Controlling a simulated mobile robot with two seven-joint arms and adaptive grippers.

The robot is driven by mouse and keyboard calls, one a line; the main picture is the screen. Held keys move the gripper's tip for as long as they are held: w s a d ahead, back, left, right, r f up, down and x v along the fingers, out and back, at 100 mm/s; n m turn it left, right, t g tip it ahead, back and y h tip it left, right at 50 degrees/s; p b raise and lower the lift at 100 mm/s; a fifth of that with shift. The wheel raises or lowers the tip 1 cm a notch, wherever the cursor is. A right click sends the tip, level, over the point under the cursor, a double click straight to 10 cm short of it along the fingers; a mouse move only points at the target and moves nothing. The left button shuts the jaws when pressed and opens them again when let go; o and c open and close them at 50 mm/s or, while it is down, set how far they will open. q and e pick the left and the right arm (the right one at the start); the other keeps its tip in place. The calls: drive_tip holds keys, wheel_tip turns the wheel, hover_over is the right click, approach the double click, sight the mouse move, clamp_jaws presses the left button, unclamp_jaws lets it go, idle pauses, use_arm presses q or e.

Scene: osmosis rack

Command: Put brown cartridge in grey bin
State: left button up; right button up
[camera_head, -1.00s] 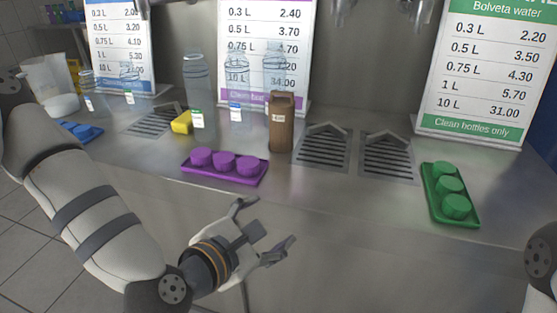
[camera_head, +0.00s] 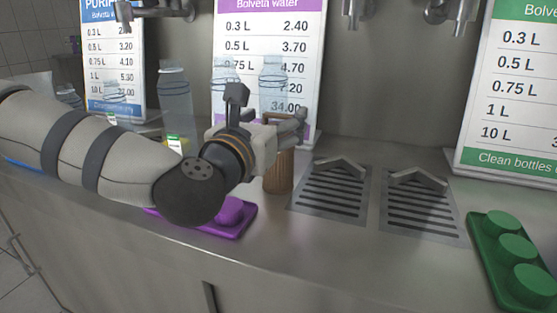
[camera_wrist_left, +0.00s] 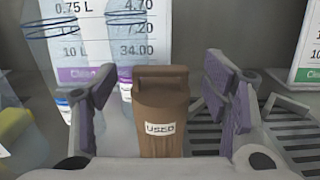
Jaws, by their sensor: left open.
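The brown cartridge (camera_wrist_left: 162,105) stands upright on the steel counter, with a white label reading "USED". In the head view its lower part (camera_head: 279,172) shows, and its upper part is hidden behind my left gripper (camera_head: 268,112). In the left wrist view my left gripper (camera_wrist_left: 166,105) is open, with one purple-padded finger on each side of the cartridge. Gaps show between the pads and the cartridge. My right gripper is not in view. No grey bin shows in these views.
A purple tray (camera_head: 212,232) with purple caps is partly hidden under my left arm. Drain grilles (camera_head: 330,192) lie right of the cartridge. A green tray (camera_head: 484,250) with green caps is at the right. Clear bottles (camera_head: 175,105) and price signs stand behind.

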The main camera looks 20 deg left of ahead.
use_arm(q)
drive_tip(key=shift+w, duration=1.25)
clamp_jaws()
